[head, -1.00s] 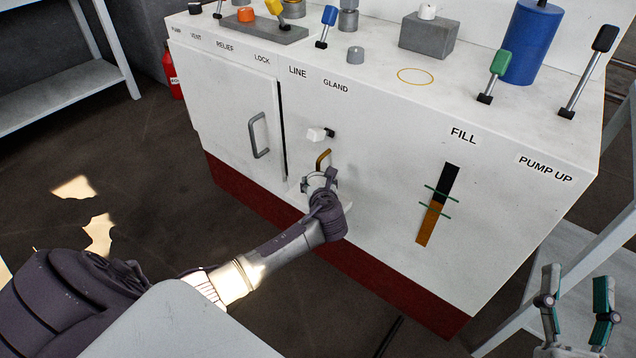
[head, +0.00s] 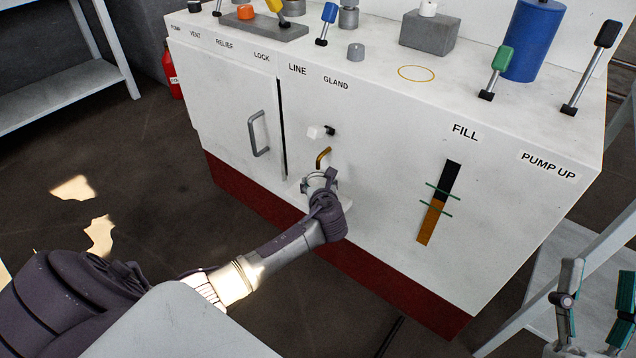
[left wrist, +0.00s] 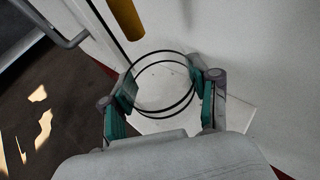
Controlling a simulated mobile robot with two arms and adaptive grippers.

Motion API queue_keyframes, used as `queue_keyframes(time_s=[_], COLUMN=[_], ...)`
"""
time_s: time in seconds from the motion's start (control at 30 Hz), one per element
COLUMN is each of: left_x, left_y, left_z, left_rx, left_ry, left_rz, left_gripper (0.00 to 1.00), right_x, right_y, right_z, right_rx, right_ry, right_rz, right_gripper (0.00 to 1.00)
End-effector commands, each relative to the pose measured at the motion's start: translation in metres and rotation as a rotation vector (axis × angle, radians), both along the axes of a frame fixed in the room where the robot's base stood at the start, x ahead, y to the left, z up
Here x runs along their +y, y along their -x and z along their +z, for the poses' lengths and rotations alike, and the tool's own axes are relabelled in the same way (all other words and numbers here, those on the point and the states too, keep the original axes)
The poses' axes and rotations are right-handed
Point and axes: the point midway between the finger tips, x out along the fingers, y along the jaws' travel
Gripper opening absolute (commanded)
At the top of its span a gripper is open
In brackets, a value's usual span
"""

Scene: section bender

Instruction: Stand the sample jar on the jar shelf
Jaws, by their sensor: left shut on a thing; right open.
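The sample jar (left wrist: 163,84) is a clear jar with dark rim lines, held between the green pads of my left gripper (left wrist: 163,92) in the left wrist view. In the head view my left gripper (head: 320,183) is shut on it below the brass spout, at the cabinet front. The jar shelf (left wrist: 235,113) is a small white ledge under the jar. I cannot tell whether the jar's base touches it. My right gripper (head: 598,305) is open and empty at the lower right of the head view.
The white cabinet (head: 375,190) carries a white-knobbed valve (head: 318,132) above the brass spout (head: 323,157), a door handle (head: 258,135) to the left and a fill gauge (head: 438,203) to the right. A grey rack (head: 575,260) stands at the right.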

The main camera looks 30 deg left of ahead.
Motion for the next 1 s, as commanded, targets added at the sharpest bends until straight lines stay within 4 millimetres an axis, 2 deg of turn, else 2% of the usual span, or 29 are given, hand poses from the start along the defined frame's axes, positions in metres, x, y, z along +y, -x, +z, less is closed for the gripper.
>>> queue_keyframes(time_s=[0.6, 0.63, 0.7, 0.8, 1.0], left_x=[0.000, 0.000, 0.000, 0.000, 0.000], left_y=[0.000, 0.000, 0.000, 0.000, 0.000], left_z=[-0.009, -0.009, -0.009, -0.009, -0.009], left_rx=[-0.001, -0.002, -0.002, -0.002, -0.001], left_ry=[0.000, 0.000, 0.000, 0.000, 0.000], left_rz=[0.000, -0.001, -0.001, -0.001, -0.001], left_gripper=[0.22, 0.64, 0.75, 0.90, 0.90], right_x=[-0.001, -0.001, -0.001, -0.001, -0.001], right_y=[0.008, 0.008, 0.008, 0.008, 0.008], right_z=[0.008, 0.009, 0.010, 0.011, 0.011], right_rx=[-0.067, -0.073, -0.077, -0.079, -0.079], right_ry=[-0.020, -0.021, -0.022, -0.023, -0.021], right_rz=[0.003, 0.003, 0.004, 0.004, 0.004], right_gripper=[0.55, 0.55, 0.55, 0.55, 0.55])
